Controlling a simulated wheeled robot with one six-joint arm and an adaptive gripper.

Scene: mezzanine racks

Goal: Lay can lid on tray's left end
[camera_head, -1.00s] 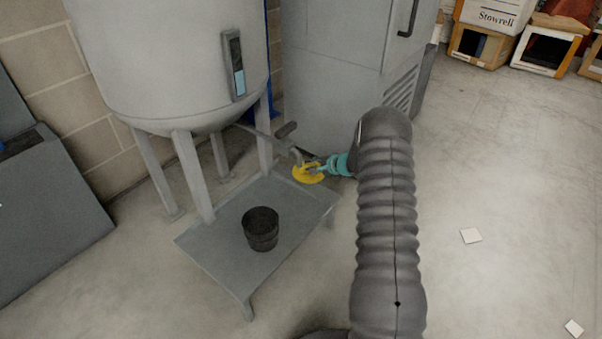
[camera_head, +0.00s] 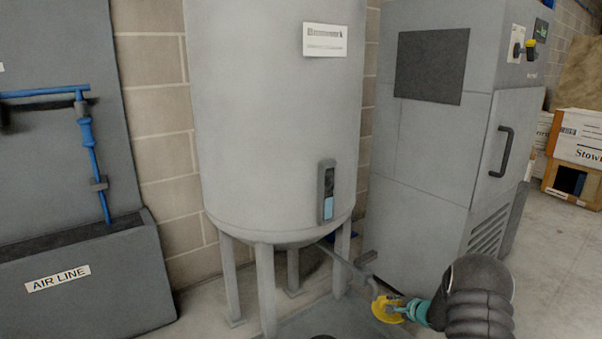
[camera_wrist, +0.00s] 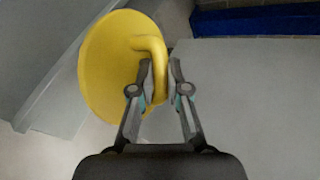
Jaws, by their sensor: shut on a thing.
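The can lid (camera_head: 384,312) is a yellow disc with a raised yellow handle; in the wrist view the lid (camera_wrist: 105,75) fills the upper left, tilted. My gripper (camera_wrist: 160,75) is shut on the lid's handle. In the head view my gripper (camera_head: 408,309) is at the lower right, holding the lid over the far right part of the grey tray (camera_head: 312,322). Only a strip of the tray shows at the bottom edge. The rim of the dark can (camera_head: 322,337) just shows at the bottom. The tray's left end is out of view.
A grey tank (camera_head: 275,120) on legs stands over the tray, with a drain pipe (camera_head: 350,268) close to the lid. A grey cabinet (camera_head: 430,180) is behind my gripper. A grey air-line box (camera_head: 85,285) stands at the left.

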